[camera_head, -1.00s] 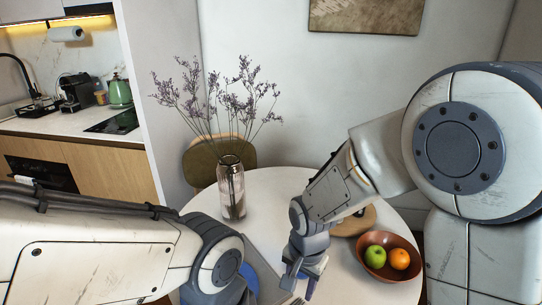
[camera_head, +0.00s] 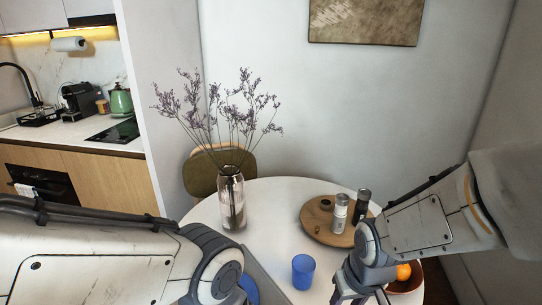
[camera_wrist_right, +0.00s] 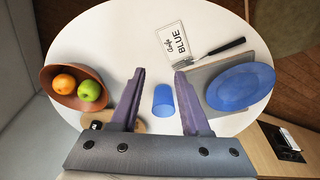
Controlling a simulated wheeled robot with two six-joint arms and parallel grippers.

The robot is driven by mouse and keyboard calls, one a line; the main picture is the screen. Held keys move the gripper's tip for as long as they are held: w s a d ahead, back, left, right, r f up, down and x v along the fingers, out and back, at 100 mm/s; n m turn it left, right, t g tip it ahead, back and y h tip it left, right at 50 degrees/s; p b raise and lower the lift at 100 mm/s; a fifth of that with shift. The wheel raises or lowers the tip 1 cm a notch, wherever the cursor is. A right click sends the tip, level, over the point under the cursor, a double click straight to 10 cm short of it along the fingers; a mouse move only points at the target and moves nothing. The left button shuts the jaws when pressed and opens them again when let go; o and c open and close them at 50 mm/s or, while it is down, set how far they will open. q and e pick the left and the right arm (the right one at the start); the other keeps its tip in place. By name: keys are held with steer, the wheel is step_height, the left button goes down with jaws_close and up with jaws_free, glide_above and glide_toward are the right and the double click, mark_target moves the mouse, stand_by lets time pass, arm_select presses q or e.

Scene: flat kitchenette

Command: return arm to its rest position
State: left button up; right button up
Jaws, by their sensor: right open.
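My right arm reaches in from the right in the head view, with its gripper (camera_head: 362,296) low over the table's right side, partly cut off by the bottom edge. In the right wrist view the gripper (camera_wrist_right: 160,76) is open, its two purple fingers apart with nothing held between them. A blue cup (camera_head: 303,272) stands upright on the round white table (camera_head: 275,205), left of the gripper and apart from it. The cup (camera_wrist_right: 164,101) shows beyond the fingers in the wrist view. My left arm crosses the lower left; its gripper is out of view.
A bowl (camera_wrist_right: 61,88) holds an orange and a green apple. A wooden board (camera_head: 318,230) carries two shakers. A glass vase (camera_head: 231,202) with tall purple stems stands at left. A blue plate (camera_wrist_right: 240,88) and a "BLUE" card (camera_wrist_right: 174,43) lie on the table.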

steer(key=s+a+r+n+g+p, duration=0.2)
steer(key=s+a+r+n, duration=0.4)
steer(key=s+a, duration=0.4)
steer(key=shift+s+r+y, duration=0.3)
steer(key=shift+s+r, duration=0.15)
steer(key=shift+s, duration=0.55)
